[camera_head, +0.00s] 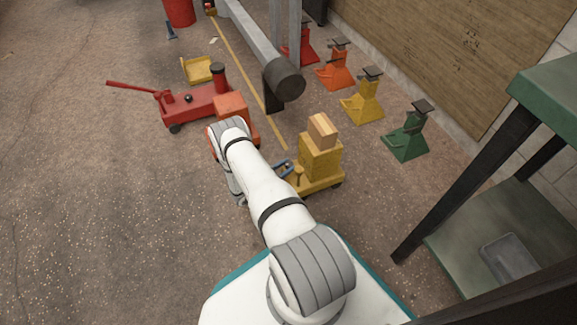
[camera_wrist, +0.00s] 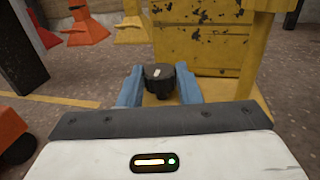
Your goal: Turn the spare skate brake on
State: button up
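A low yellow skate (camera_head: 325,184) stands on the floor, with a yellow box (camera_head: 320,160) and a wooden block (camera_head: 322,130) stacked on it. In the wrist view, a black round knob (camera_wrist: 160,92) with a short white mark on top sits on the skate's yellow deck. The mark points away from me, tilted slightly right. No label says which skate is the spare.
An orange skate (camera_head: 232,106) stands left of my arm, beside a red floor jack (camera_head: 195,104). Behind are a grey beam with a dark end (camera_head: 284,78) and yellow (camera_head: 362,103) and green (camera_head: 406,140) stands. A green table (camera_head: 555,90) is at right. The left floor is open.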

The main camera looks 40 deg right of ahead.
jog(key=shift+s, duration=0.15)
jog(key=c, duration=0.3)
jog(key=shift+s+d, duration=0.1)
jog(key=shift+d, duration=0.4)
jog(key=shift+c, duration=0.2)
jog(key=shift+a, duration=0.25)
jog(key=shift+s+a+t, duration=0.15)
jog(key=shift+a+t, duration=0.05)
jog(key=shift+t, duration=0.1)
jog(key=n+t, duration=0.1)
jog(key=n+t+p, duration=0.1)
jog(key=t+p, duration=0.1)
jog(key=shift+s+n+t+y, duration=0.3)
jog(key=shift+n+t, duration=0.1)
jog(key=shift+s+d+f+n+t+y+p, duration=0.1)
jog(key=shift+n+t+y+p, duration=0.2)
jog(key=shift+n+t, duration=0.55)
jog(key=shift+s+d+n+t+y+p, duration=0.1)
jog(key=shift+n+t+y, duration=0.4)
jog(key=shift+t, duration=0.85)
jog(key=o, duration=0.8)
jog(key=shift+w, duration=0.1)
jog(key=shift+o, duration=0.9)
jog(key=shift+w+a, duration=0.1)
jog(key=shift+w, duration=0.1)
